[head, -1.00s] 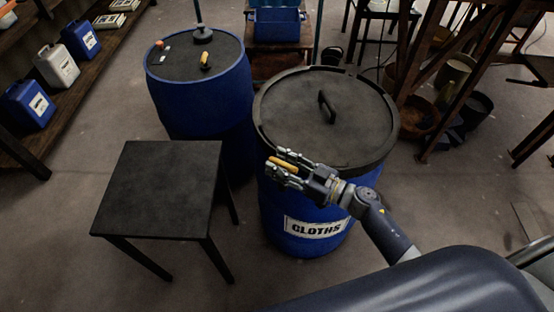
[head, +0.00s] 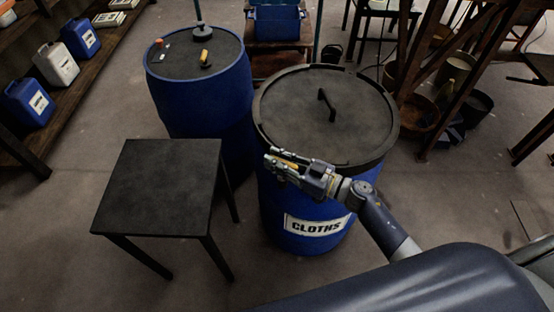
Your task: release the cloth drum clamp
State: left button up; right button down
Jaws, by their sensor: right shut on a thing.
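The blue cloth drum (head: 270,208) stands upright in the middle of the head view, with a white label reading CLOTHS (head: 317,225). Its dark round lid (head: 290,105) with a bar handle (head: 326,105) lies on top. My right gripper (head: 277,162) is at the near left of the drum's rim. It is shut on the yellow clamp lever (head: 289,155), which is mostly hidden by the fingers. My left gripper is not in view.
A second blue drum (head: 205,100) stands behind to the left, with small items on its top. A black side table (head: 160,185) is left of the cloth drum. Shelves with jugs (head: 57,66) line the far left. Buckets (head: 418,112) and a frame stand at right.

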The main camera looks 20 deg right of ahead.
jog(key=shift+f+n+g+y+b, duration=0.1)
jog(key=shift+n+g+y+b, duration=0.25)
jog(key=shift+n+g+y, duration=0.65)
jog(key=shift+s+f+n+g+y+b, duration=0.1)
jog(key=shift+n+g+y+b, duration=0.3)
jog(key=shift+n+g+b, duration=0.5)
jog(key=n+g+b, duration=0.1)
jog(key=g, duration=0.1)
jog(key=n+g+y+b, duration=0.1)
jog(key=g, duration=0.1)
jog(key=shift+s+a+y+b, duration=0.1)
jog(key=shift+s+y+b, duration=0.1)
jog(key=shift+y+b, duration=0.1)
jog(key=shift+s+a+n+g+b, duration=0.1)
jog(key=shift+s+n+g+b, duration=0.1)
jog(key=shift+n+g+b, duration=0.75)
jog(key=shift+r+m, duration=0.2)
jog(key=shift+m, duration=0.05)
jog(key=c, duration=1.5)
grip_release()
jog(key=shift+r, duration=0.1)
notch_tip(320, 180, up, 10)
jog(key=shift+f, duration=0.1)
